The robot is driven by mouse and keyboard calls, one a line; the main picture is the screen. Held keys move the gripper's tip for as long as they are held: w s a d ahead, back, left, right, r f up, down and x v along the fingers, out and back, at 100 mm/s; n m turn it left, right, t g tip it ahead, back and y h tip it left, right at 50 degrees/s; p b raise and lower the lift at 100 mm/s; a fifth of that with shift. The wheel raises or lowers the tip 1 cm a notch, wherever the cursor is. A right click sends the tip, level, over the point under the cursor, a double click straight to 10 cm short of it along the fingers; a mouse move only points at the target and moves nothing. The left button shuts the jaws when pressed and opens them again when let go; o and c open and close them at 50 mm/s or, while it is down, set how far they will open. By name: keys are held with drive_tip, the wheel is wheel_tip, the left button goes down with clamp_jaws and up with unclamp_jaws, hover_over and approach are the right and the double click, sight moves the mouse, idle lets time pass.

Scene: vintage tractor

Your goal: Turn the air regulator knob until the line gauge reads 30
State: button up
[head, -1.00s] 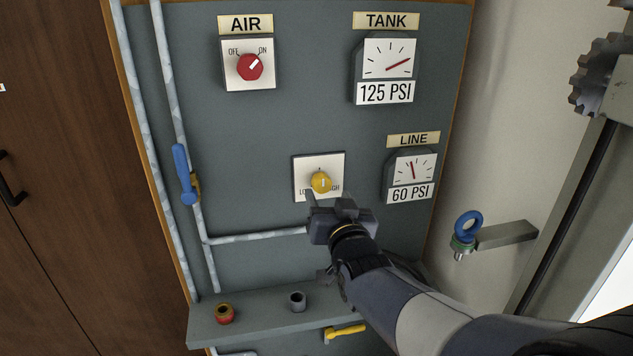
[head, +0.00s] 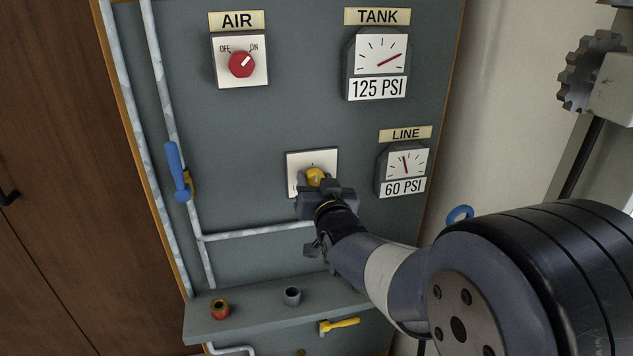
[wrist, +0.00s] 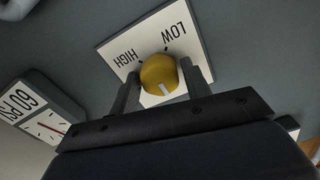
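The yellow air regulator knob (head: 316,175) sits on a white plate (head: 328,158) on the grey panel, partly hidden by my gripper (head: 315,182) in the head view. In the wrist view, the knob (wrist: 158,74) lies between my gripper's two fingers (wrist: 160,84). They straddle it with what look like narrow gaps, so the gripper appears open. The knob's white mark points away from the HIGH and LOW labels. The line gauge (head: 403,164) reads 60 PSI; it also shows in the wrist view (wrist: 38,112).
Above are the red AIR switch (head: 241,64), set to ON, and the tank gauge (head: 378,65) reading 125 PSI. A blue-handled valve (head: 177,172) is on the pipe at left. A shelf (head: 255,315) below carries two small fittings.

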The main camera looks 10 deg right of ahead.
drive_tip(key=c, duration=0.6)
drive_tip(key=shift+c, duration=0.2)
drive_tip(key=shift+f+b, duration=0.1)
drive_tip(key=shift+b, duration=0.25)
drive_tip(key=shift+f+n+b, duration=0.1)
drive_tip(key=shift+n+b, duration=0.9)
drive_tip(key=shift+b, duration=0.15)
drive_tip(key=n+b, duration=0.3)
drive_tip(key=shift+n+b, duration=0.3)
drive_tip(key=shift+b, duration=0.1)
drive_tip(key=n+b, duration=0.3)
drive_tip(key=shift+n+b, duration=1.05)
drive_tip(key=shift+n, duration=1.45)
